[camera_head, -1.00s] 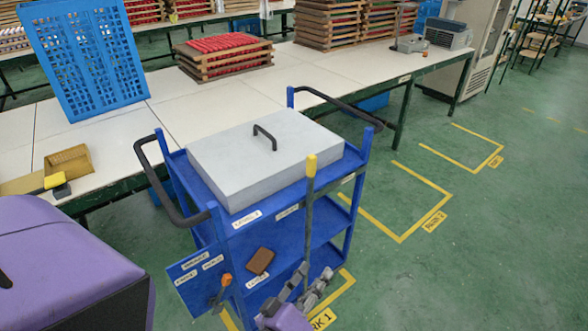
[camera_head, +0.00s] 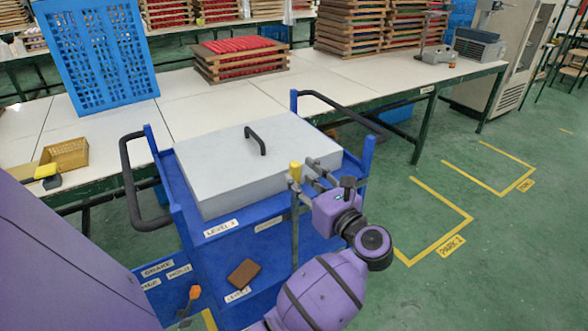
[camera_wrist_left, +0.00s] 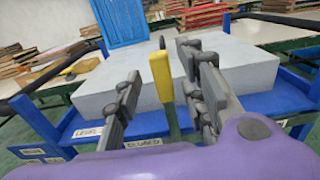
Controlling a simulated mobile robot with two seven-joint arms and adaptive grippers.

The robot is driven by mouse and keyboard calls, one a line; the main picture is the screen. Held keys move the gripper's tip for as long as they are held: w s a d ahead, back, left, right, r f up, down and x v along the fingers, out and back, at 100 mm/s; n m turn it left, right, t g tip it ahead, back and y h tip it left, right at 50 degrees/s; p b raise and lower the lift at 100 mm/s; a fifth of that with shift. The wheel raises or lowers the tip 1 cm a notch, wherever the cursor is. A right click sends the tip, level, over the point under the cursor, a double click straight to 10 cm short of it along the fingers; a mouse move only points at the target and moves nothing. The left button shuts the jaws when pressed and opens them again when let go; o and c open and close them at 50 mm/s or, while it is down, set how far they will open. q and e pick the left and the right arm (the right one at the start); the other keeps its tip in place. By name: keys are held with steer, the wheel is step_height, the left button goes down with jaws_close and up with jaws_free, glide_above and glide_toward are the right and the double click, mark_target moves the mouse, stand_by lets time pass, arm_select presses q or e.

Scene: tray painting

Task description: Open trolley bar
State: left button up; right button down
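The trolley bar is an upright grey bar with a yellow tip (camera_head: 295,171), at the front of the blue trolley (camera_head: 212,243). The tip also shows in the left wrist view (camera_wrist_left: 161,76). My left gripper (camera_head: 302,166) is at the bar's top, from the right in the head view. In the left wrist view its two grey fingers stand apart on either side of the bar, with gaps visible, so it is open and not closed on it. My right gripper is not in view.
A grey lidded box (camera_head: 255,165) with a black handle sits on the trolley top. Black push handles (camera_head: 132,190) stand at both ends. A white worktable (camera_head: 200,112) with a blue crate (camera_head: 97,55) is behind. Green floor with yellow markings is free at right.

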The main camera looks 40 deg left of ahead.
mark_target(298, 173)
arm_select(q)
steer(key=shift+p+x, duration=0.3)
steer(key=shift+x, duration=1.75)
steer(key=shift+d, duration=0.1)
jaws_close()
